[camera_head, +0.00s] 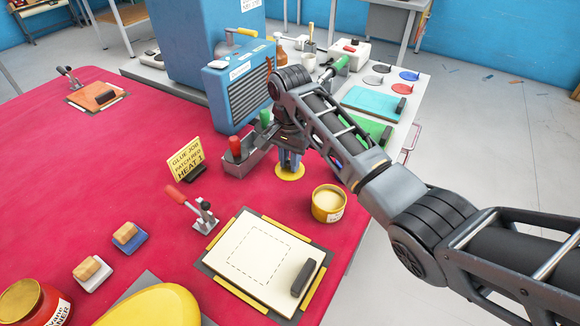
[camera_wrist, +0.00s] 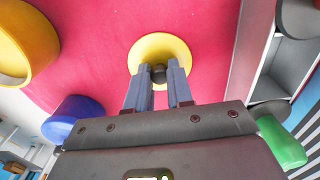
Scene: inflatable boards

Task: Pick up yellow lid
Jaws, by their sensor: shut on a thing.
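The yellow lid (camera_head: 289,172) is a small round disc on the red table surface, between the grey tool holder and the yellow tin. In the wrist view the yellow lid (camera_wrist: 163,47) has a dark knob at its middle. My gripper (camera_head: 290,165) points down over the lid. In the wrist view its two fingers (camera_wrist: 159,80) are closed on the knob, one on each side. Whether the lid touches the table or is just above it I cannot tell.
An open yellow tin (camera_head: 328,204) with cream contents stands right of the lid. A grey holder (camera_head: 243,160) with red- and green-handled tools stands close on the left. A blue heater (camera_head: 238,88) is behind. A framed board (camera_head: 258,262) lies in front.

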